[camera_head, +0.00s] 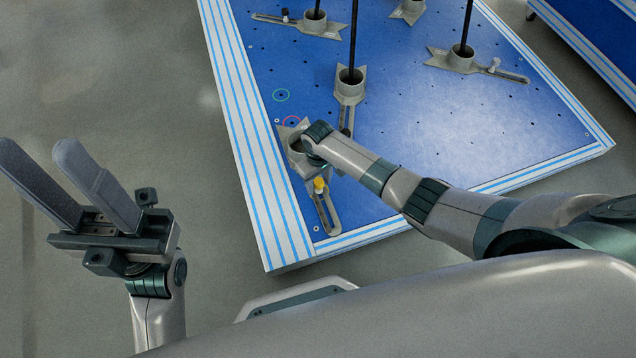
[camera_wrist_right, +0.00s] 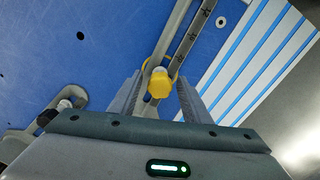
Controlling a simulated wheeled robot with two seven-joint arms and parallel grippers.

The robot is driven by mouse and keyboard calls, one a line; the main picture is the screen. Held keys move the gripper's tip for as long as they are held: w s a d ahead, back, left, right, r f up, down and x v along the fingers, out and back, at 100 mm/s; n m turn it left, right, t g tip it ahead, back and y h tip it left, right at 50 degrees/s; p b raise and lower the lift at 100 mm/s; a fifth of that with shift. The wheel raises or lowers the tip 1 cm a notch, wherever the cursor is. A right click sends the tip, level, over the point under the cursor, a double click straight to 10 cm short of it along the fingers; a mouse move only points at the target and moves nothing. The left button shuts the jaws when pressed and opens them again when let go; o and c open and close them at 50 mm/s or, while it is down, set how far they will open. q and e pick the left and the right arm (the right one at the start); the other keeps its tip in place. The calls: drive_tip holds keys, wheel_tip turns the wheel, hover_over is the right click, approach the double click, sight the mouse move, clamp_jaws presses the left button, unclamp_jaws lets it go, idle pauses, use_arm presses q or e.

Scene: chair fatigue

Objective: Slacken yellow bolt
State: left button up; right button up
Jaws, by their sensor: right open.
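The yellow bolt (camera_head: 319,186) sits on the slotted arm of a grey clamp (camera_head: 328,215) near the board's left front corner. In the right wrist view, the yellow bolt head (camera_wrist_right: 160,84) shows between the two fingers of my right gripper (camera_wrist_right: 159,78). These fingers are open, with a gap on each side of the bolt. In the head view my right wrist (camera_head: 318,140) is over the clamp's socket, and its fingers are mostly hidden. My left gripper (camera_head: 38,152) is open and empty over the floor, left of the board.
The blue board (camera_head: 430,140) has striped edges and many small holes. Several other grey clamps (camera_head: 348,85) stand toward its back, some holding black upright rods (camera_head: 357,30). Another striped board (camera_head: 600,35) is at the upper right. Grey floor is free at the left.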

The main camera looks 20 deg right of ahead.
drive_tip(key=shift+r+m+p, duration=0.1)
drive_tip(key=shift+m+p, duration=0.25)
drive_tip(key=shift+m, duration=0.25)
drive_tip(key=shift+m, duration=0.3)
drive_tip(key=shift+m+p, duration=1)
drive_tip(key=shift+m, duration=0.1)
drive_tip(key=shift+m+p, duration=0.3)
drive_tip(key=shift+m, duration=0.5)
drive_tip(key=shift+c, duration=0.6)
